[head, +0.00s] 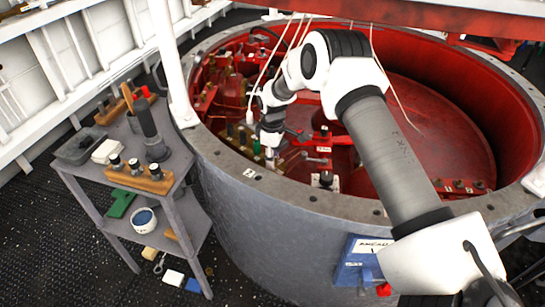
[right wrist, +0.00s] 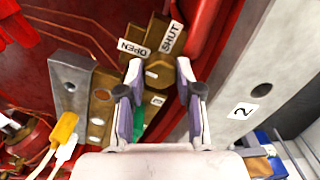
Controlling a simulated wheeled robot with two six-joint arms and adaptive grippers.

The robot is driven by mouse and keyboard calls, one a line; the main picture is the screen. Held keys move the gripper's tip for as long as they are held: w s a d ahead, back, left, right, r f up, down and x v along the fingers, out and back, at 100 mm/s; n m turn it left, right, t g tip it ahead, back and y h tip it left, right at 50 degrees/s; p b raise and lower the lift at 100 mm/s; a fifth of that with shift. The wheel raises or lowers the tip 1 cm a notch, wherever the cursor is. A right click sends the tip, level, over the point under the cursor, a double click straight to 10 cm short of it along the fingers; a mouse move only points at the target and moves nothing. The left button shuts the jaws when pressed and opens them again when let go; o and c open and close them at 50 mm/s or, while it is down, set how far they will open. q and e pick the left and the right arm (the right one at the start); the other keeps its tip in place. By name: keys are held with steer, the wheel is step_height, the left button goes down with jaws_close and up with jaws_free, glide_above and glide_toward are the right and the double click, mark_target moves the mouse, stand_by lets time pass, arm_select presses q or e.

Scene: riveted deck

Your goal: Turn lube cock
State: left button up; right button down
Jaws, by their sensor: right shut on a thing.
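The lube cock (right wrist: 158,72) shows in the right wrist view as a brass body with white OPEN and SHUT labels above it. My right gripper (right wrist: 160,80) has a finger on each side of its brass part and is shut on it. In the head view my right gripper (head: 269,152) reaches down inside the left part of the red-lined round pit, and my own wrist hides most of the cock there. My left gripper is in neither view.
The round pit has a thick grey rim (head: 270,190) close to my arm. Brass fittings and thin hanging cables crowd its left side. A grey trolley (head: 80,183) with tools stands at left. A blue box (head: 358,262) sits at the front.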

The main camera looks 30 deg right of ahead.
steer(key=m+p, duration=0.1)
steer(key=m, duration=0.3)
steer(key=shift+s+f, duration=0.1)
steer(key=m+p, duration=0.1)
steer(key=m, duration=0.3)
steer(key=shift+m+p, duration=0.3)
steer(key=shift+m, duration=0.1)
steer(key=m+p, duration=0.1)
steer(key=m, duration=0.3)
steer(key=shift+m, duration=0.3)
steer(key=shift+s+f+m+p, duration=0.15)
steer(key=shift+m+p, duration=0.35)
steer(key=shift+m, duration=1.4)
steer(key=c, duration=0.8)
jaws_free()
steer(key=shift+c, duration=0.2)
steer(key=shift+o, duration=0.4)
steer(key=shift+w, duration=0.2)
